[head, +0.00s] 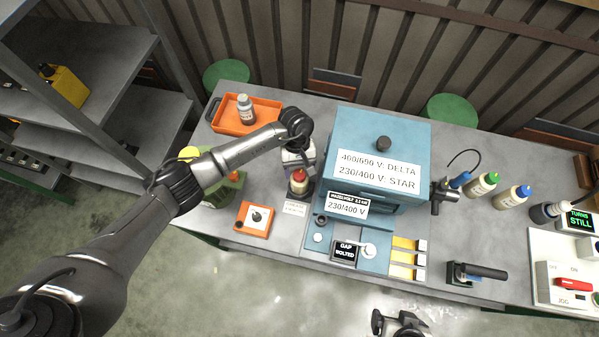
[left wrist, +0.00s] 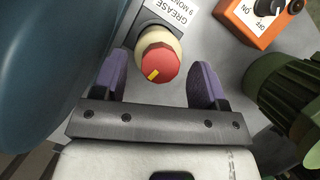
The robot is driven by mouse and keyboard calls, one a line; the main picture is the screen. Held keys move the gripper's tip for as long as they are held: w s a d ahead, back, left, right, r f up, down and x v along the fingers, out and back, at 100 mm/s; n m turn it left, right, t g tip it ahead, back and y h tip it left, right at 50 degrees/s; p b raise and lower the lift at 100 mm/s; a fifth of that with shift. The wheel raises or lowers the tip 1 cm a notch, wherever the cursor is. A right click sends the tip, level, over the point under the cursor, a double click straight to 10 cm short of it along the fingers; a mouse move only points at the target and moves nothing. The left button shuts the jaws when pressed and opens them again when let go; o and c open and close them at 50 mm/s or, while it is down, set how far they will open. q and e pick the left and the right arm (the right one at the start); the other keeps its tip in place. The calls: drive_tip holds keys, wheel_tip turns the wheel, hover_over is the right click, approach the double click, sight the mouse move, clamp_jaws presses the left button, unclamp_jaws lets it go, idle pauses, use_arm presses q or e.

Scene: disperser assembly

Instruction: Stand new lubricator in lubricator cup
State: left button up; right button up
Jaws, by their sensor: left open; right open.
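A lubricator (head: 299,182) with a cream body and red cap stands upright left of the blue machine, by a small white label. In the left wrist view the lubricator (left wrist: 157,56) shows a yellow mark on its cap and sits between the fingertips, with gaps visible on both sides. My left gripper (head: 299,170) is open over it, pointing down. The lubricator's foot is mostly hidden, so I cannot tell the cup around it. My right gripper (head: 398,322) is open and empty at the bottom edge, away from the table.
The blue machine (head: 385,135) stands close on the right of my left gripper. An orange tray (head: 222,126) with a grey bottle (head: 246,109) lies behind left. An orange switch box (head: 254,219) and a green motor-like part (head: 222,190) are near. Several bottles stand at right.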

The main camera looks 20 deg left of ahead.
use_arm(q)
drive_tip(key=b+v, duration=0.1)
drive_tip(key=v, duration=0.9)
drive_tip(key=shift+r+b, duration=0.2)
drive_tip(key=shift+b, duration=0.15)
drive_tip(key=shift+w+a, duration=0.1)
